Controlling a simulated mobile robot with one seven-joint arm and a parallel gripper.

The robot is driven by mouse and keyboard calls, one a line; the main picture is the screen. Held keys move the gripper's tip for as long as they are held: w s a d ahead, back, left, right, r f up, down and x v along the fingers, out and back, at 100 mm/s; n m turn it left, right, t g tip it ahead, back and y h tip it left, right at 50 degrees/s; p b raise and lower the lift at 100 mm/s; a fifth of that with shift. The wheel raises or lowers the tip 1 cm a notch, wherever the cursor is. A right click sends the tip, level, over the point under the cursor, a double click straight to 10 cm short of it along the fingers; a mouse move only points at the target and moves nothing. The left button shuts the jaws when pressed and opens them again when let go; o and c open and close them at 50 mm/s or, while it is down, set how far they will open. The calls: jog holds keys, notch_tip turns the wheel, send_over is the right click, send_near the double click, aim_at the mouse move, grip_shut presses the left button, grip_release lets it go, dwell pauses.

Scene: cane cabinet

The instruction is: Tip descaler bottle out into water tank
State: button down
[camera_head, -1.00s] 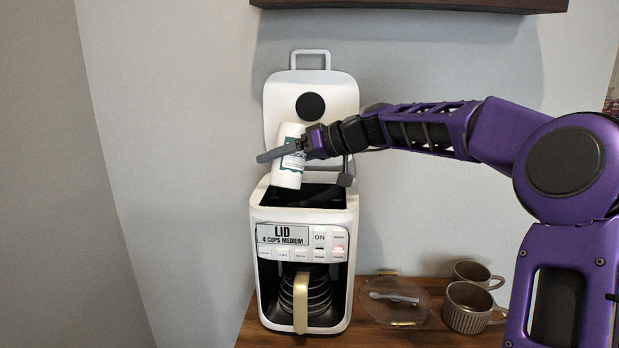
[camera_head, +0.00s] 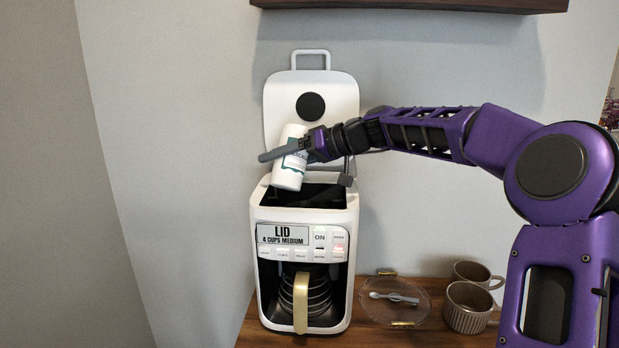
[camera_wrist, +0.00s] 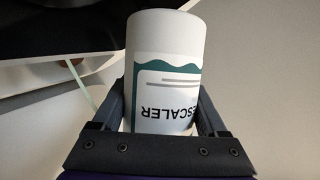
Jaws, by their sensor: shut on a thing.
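The white descaler bottle (camera_head: 290,172) with a green-edged label is held by my gripper (camera_head: 283,153) above the open water tank (camera_head: 318,194) of the white coffee maker. My gripper is shut around the bottle's middle. The bottle leans, with its lower end down to the left, close over the tank opening. In the wrist view the bottle (camera_wrist: 165,75) sits between both fingers and its label lettering reads upside down. The tank's lid (camera_head: 336,96) stands raised behind. I cannot see anything flowing from the bottle, and the tank's inside is dark.
The coffee maker's front (camera_head: 300,255) has buttons, a display and a carafe with a tan handle (camera_head: 300,302). A clear plate (camera_head: 420,308) with a spoon and two brown mugs (camera_head: 466,306) stand to its right. A dark shelf (camera_head: 420,5) hangs above.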

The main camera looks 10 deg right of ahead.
jog(key=shift+w+d+f+m+y, duration=0.1)
jog(key=shift+w+f+m+y, duration=0.15)
jog(key=shift+m, duration=0.25)
dwell(0.8)
jog(key=shift+s+f+m+g+y+p, duration=0.2)
jog(key=shift+m+g+y+p, duration=0.35)
jog(key=shift+p, duration=1.05)
jog(key=shift+s+f+m+g+y+p, duration=0.2)
jog(key=shift+m+g+p, duration=0.35)
jog(key=shift+m+p, duration=0.75)
dwell(0.5)
jog(key=shift+r+m+y+p, duration=0.25)
jog(key=shift+r+y+p, duration=0.25)
jog(key=shift+p, duration=1.05)
jog(key=shift+w+d+f+m+g+p, duration=0.15)
jog(key=shift+w+m+g+p, duration=0.4)
jog(key=shift+p, duration=0.6)
jog(key=shift+w+m, duration=0.1)
jog(key=shift+m, duration=0.25)
